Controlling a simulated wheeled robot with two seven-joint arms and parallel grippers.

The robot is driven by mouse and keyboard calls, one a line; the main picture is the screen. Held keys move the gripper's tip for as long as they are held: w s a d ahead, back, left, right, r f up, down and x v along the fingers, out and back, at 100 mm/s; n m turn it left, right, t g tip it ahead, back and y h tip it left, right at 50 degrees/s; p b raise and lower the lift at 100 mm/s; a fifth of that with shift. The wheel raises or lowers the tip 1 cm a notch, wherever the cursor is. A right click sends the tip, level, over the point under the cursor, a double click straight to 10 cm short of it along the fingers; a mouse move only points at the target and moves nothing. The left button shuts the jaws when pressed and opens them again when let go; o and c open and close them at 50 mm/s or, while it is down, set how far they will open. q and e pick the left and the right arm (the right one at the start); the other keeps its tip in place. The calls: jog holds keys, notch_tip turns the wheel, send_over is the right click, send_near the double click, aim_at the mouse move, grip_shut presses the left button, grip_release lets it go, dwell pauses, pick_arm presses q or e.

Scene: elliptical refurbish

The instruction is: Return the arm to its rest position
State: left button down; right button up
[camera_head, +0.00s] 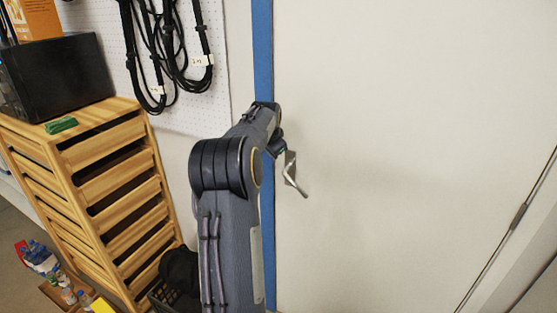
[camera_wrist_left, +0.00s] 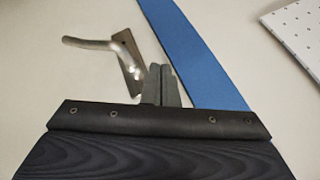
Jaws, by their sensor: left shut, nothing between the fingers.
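My left arm reaches forward in the head view toward a white door (camera_head: 420,130) with a metal lever handle (camera_head: 291,170). In the left wrist view my left gripper (camera_wrist_left: 161,72) is shut with its two fingers together and nothing between them. The door handle (camera_wrist_left: 105,47) is just to the left of the fingertips there, apart from them in the picture; the exact depth gap cannot be told. In the head view the fingers are mostly hidden by the arm. My right gripper is not in view.
A blue door frame strip (camera_head: 264,55) runs beside the door. A wooden slatted drawer unit (camera_head: 115,190) with a black box (camera_head: 60,75) on top stands at the left. Black cables (camera_head: 165,50) hang on a white pegboard (camera_head: 222,95). A dark crate (camera_head: 165,297) is low beside the arm.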

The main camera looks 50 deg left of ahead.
pick_arm(q)
jog(key=s+r, duration=0.3)
jog(key=shift+s+a+r, duration=0.1)
jog(key=shift+a+r, duration=0.2)
jog(key=shift+r, duration=0.05)
jog(key=shift+s+r, duration=0.1)
jog(key=s+d+r+n+t+h, duration=0.1)
jog(key=s+d+h, duration=0.2)
jog(key=d, duration=1)
jog(key=s+d+t+h, duration=0.1)
jog(key=s+d+h, duration=0.1)
jog(key=d, duration=1.2)
jog(key=s+d+f+h, duration=0.2)
jog(key=s+d+f, duration=0.3)
jog(key=s+d, duration=0.3)
jog(key=s+d+f+h, duration=0.2)
jog(key=s+d+f, duration=0.2)
jog(key=s+d, duration=0.4)
jog(key=d, duration=0.5)
jog(key=shift+f+g, duration=0.4)
